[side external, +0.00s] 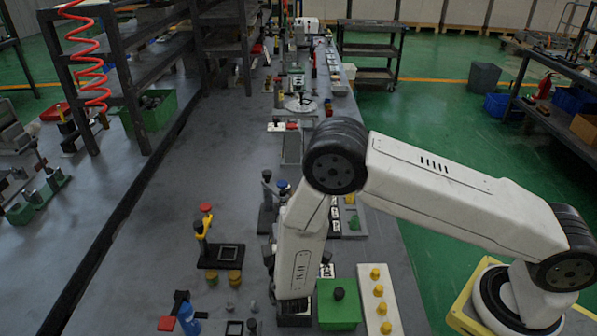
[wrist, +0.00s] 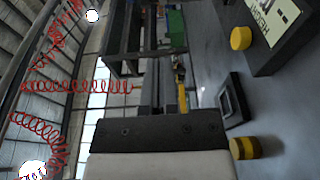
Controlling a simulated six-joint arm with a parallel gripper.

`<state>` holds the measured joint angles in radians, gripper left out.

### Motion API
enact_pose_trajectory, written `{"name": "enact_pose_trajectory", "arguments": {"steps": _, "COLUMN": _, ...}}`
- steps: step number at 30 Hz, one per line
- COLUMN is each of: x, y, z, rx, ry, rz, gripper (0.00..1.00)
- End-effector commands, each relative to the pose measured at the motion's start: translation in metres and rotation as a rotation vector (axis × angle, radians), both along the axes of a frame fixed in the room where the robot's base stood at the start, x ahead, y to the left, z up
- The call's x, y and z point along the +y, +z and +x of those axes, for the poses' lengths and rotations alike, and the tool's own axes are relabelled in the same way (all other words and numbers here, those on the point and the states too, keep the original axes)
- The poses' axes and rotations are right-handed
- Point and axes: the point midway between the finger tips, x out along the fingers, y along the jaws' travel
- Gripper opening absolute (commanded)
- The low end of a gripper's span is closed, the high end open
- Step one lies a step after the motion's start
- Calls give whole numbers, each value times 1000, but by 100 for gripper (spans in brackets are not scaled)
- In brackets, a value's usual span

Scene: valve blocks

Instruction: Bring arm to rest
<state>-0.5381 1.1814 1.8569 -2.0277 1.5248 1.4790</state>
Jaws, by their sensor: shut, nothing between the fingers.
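My gripper (wrist: 160,84) shows in the wrist view as grey fingers beyond a dark mount and a white housing. It is shut with nothing between the fingers. In the side external view my white arm bends down over the bench, and its lower end is near a green block; the fingers cannot be made out there. The black square frame (wrist: 234,100) and two yellow knobs (wrist: 241,38) (wrist: 244,147) are right of the fingers in the wrist view. I see no contact between them and the fingers.
In the side external view, a green block (side external: 338,311) with a black knob and a white plate (side external: 367,318) with yellow knobs are beside my lower arm. A stand (side external: 202,233) with a red top is on the left. The grey bench (side external: 150,235) is clear further left. Metal shelves (side external: 122,75) stand behind.

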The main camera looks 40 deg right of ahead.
Motion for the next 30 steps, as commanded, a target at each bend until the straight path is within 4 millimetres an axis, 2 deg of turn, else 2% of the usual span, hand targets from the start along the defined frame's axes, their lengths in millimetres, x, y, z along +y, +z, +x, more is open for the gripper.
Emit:
{"name": "enact_pose_trajectory", "arguments": {"steps": 8, "x": -5, "y": 2, "z": -2, "rx": 14, "ry": -24, "rz": -2, "gripper": 0}}
{"name": "enact_pose_trajectory", "arguments": {"steps": 11, "x": -16, "y": 7, "z": -4, "rx": 44, "ry": -74, "rz": -2, "gripper": 0}}
{"name": "enact_pose_trajectory", "arguments": {"steps": 16, "x": -47, "y": 19, "z": -15, "rx": 147, "ry": -229, "rz": 9, "gripper": 0}}
{"name": "enact_pose_trajectory", "arguments": {"steps": 24, "x": -103, "y": 39, "z": -59, "rx": 403, "ry": -532, "rz": 122, "gripper": 0}}
{"name": "enact_pose_trajectory", "arguments": {"steps": 30, "x": -124, "y": 48, "z": -100, "rx": 583, "ry": -693, "rz": 287, "gripper": 0}}
